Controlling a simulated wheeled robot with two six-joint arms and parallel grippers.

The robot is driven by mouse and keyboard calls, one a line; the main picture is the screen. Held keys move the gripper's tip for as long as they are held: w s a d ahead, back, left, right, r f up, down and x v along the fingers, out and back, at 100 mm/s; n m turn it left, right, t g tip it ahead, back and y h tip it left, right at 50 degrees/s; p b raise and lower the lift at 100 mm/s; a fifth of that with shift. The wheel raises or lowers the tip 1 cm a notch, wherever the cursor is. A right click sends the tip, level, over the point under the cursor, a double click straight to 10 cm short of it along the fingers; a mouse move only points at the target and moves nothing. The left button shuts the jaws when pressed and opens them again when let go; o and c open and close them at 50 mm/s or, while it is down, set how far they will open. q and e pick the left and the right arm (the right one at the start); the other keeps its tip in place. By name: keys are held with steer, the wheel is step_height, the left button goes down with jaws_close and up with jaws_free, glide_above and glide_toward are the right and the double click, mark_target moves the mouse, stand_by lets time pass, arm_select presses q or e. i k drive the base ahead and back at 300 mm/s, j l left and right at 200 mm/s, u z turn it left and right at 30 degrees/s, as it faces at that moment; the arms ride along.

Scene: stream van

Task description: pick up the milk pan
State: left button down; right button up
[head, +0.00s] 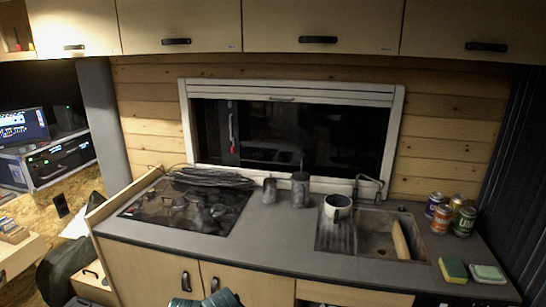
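A small light-coloured pot with a dark inside (338,206), which looks like the milk pan, stands upright on the ribbed drainer left of the sink basin. Its top is open to my view; I cannot make out a handle clearly. Neither of my grippers can be made out in the head view. Only a teal and dark part, seemingly mine, shows at the bottom edge, well below the worktop and apart from the pot.
A tap (368,186) rises behind the sink (378,235), where a wooden board (400,241) leans.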

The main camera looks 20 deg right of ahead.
mark_target(336, 214)
steer(key=z, duration=1.3)
